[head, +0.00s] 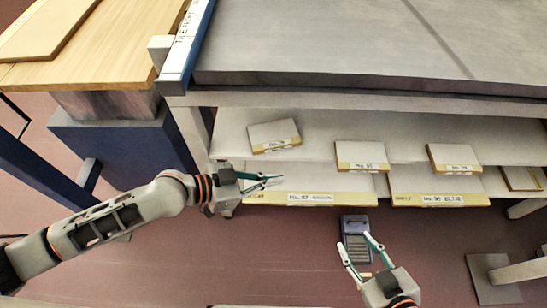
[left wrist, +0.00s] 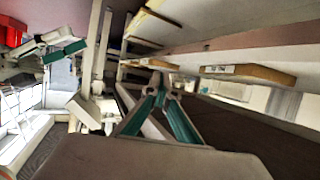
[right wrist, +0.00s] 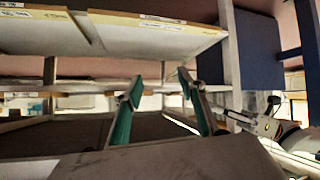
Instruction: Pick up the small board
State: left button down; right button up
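Which one the task means cannot be told. My left gripper (head: 274,181) looks shut and empty, just in front of the shelf and below the left board; its fingertips also converge in the left wrist view (left wrist: 162,86). My right gripper (head: 356,244) is open and empty, lower in front of the rack; it also shows in the right wrist view (right wrist: 159,82).
Two wider labelled boards, one at left (head: 310,198) and one at right (head: 440,199), lie on the level below. A thick grey tabletop (head: 350,78) overhangs the shelf. A wooden table (head: 120,45) stands at left. A grey-blue device (head: 355,226) sits on the floor.

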pick_arm(q)
jog(key=s+p, duration=0.1)
jog(key=s, duration=0.6)
jog(key=shift+s+p, duration=0.3)
jog(key=shift+s, duration=0.05)
jog(key=c, duration=0.6)
grip_release()
jog(key=v, duration=1.2)
